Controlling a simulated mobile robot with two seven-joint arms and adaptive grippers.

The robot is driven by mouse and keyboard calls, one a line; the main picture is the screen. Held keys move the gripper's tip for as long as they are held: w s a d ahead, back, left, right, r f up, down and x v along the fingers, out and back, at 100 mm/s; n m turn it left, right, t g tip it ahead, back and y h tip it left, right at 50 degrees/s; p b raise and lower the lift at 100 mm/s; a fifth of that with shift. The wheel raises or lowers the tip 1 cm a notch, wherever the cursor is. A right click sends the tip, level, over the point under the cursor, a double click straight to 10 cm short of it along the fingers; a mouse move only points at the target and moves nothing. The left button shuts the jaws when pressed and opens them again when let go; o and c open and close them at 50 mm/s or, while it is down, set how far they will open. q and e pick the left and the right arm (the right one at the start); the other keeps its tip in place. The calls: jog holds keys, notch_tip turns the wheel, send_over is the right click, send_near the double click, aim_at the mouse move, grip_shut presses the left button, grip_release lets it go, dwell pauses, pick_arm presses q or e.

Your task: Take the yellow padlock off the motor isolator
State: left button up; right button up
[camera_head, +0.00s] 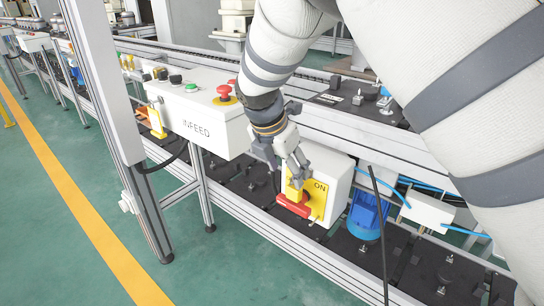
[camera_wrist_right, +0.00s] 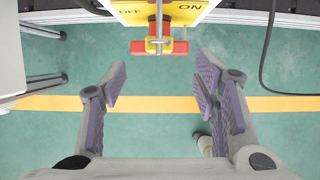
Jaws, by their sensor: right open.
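The motor isolator (camera_head: 332,178) is a white box with a yellow plate marked ON and a red handle (camera_head: 294,206). My right gripper (camera_head: 282,162) is open beside the isolator's front. In the wrist view its fingers (camera_wrist_right: 160,80) are spread, with nothing between them. My left gripper is out of view.
A white INFEED box (camera_head: 196,122) with a red emergency button (camera_head: 224,92) stands just left of my gripper. A blue motor (camera_head: 367,212) is right of the isolator. A thin dark cable rises in front. Green floor (camera_head: 240,270) lies open in front of the conveyor.

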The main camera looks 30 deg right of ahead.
aim_at(292, 190)
jog(key=b+x, duration=0.1)
jog(key=x, duration=0.8)
jog(key=shift+f, duration=0.25)
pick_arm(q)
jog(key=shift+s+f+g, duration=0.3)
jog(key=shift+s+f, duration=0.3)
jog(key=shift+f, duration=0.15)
pick_arm(e)
jog(key=shift+c, duration=0.2)
grip_shut()
jog(key=c, duration=1)
grip_release()
grip_shut()
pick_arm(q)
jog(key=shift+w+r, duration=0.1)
pick_arm(e)
jog(key=shift+a, duration=0.2)
